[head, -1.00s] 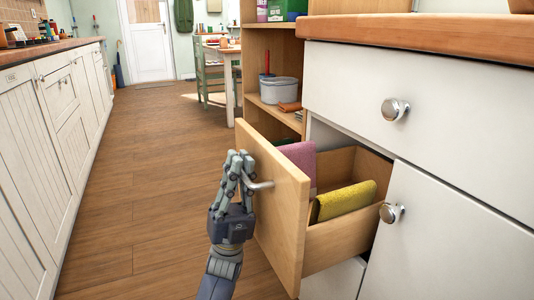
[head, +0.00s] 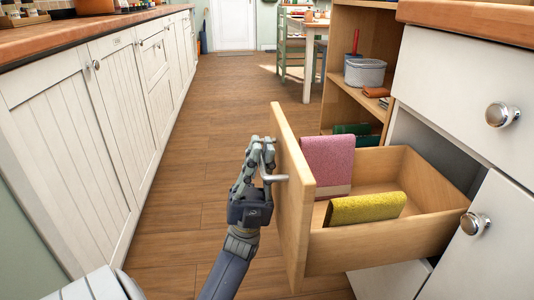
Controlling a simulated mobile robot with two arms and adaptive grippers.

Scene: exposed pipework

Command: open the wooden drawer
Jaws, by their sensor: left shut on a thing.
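The wooden drawer (head: 292,205) stands pulled out from the white cabinet on the right, its inside in plain view. A pink cloth (head: 328,162) hangs or stands near its front, and a folded yellow cloth (head: 366,208) lies nearer to me. The drawer's metal handle (head: 275,178) is on its front panel, facing left. My left gripper (head: 263,160) is shut on the handle, with its fingers against it at the left of the panel. My right gripper is not in view.
White cabinets (head: 115,95) line the left side. A white door with a round knob (head: 474,223) is right of the drawer. Wooden shelves (head: 352,95) holding a grey pot (head: 365,73) stand behind it. The wooden floor (head: 215,120) between is clear.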

